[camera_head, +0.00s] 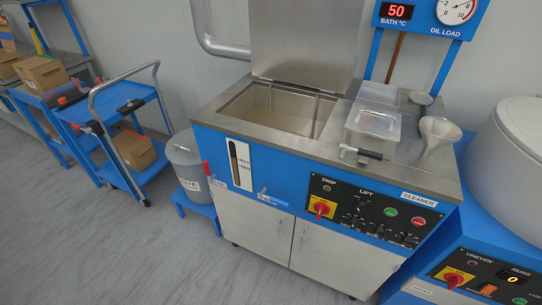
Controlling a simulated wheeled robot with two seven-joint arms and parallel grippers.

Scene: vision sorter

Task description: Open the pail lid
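The grey metal pail (189,176) stands upright on a low blue stand (197,207), left of the blue cleaner machine. It has a white label, partly hidden, ending in "TE". Its grey lid (181,146) appears to sit on top, shut. The machine's front corner and a red-handled part (207,168) are close to the pail's right side. Neither of my grippers is in view.
The cleaner (270,178) has an open tank (272,108) with its cover raised, and a metal basket (372,130) on top. A blue cart (118,112) stands left of the pail. Open grey floor (130,250) lies in front of the pail.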

